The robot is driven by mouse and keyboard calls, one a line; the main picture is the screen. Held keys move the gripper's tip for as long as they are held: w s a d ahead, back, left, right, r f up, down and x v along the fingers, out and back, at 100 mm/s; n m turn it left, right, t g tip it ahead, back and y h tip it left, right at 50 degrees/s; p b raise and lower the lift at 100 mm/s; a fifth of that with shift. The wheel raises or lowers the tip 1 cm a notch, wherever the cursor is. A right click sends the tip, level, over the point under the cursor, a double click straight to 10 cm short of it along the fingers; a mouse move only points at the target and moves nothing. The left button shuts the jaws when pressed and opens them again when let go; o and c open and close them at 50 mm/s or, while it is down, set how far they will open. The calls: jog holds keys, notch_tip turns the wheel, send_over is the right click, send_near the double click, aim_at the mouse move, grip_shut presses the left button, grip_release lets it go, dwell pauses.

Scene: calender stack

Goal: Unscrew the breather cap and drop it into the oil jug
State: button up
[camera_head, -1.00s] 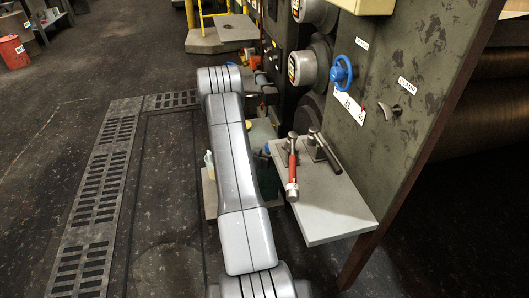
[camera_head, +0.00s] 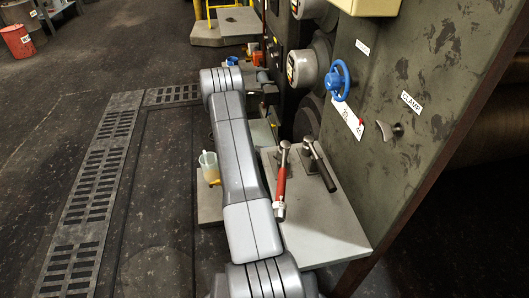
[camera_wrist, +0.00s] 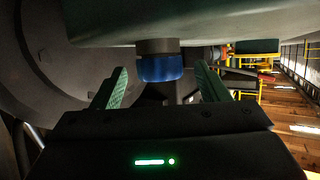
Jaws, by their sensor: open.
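A blue ribbed cap (camera_wrist: 161,68), which looks like the breather cap, sits on a short grey neck under a grey-green housing in the wrist view. My gripper (camera_wrist: 161,72) is open, with its green fingers on either side of the cap. A gap shows on each side, and the cap looks a little beyond the fingers. The oil jug (camera_head: 209,168) is translucent with amber oil low inside. It stands on a low grey platform left of my arm in the head view. My gripper is hidden in the head view behind my arm.
A grey shelf (camera_head: 318,228) right of my arm carries a red-handled tool (camera_head: 281,182) and a dark lever (camera_head: 320,166). A green panel (camera_head: 400,120) with a blue handwheel (camera_head: 338,80) rises behind.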

jog(key=c, duration=1.1)
jog(key=shift+d+f+n+y+b, duration=0.1)
jog(key=shift+n+y+b, duration=0.4)
jog(key=shift+b, duration=0.4)
jog(key=shift+d+n+t+y+b, duration=0.1)
jog(key=shift+n+t+y+b, duration=0.3)
jog(key=shift+n+y+b, duration=0.3)
jog(key=shift+d+n+y+b, duration=0.15)
jog(key=shift+n+y+b, duration=0.45)
jog(key=shift+b, duration=0.7)
jog(key=shift+r+n+y+b, duration=0.2)
jog(key=shift+n+y+b, duration=0.1)
jog(key=shift+y+b, duration=0.3)
jog(key=shift+d+f+b, duration=0.1)
jog(key=shift+f+b, duration=0.05)
jog(key=shift+b, duration=0.2)
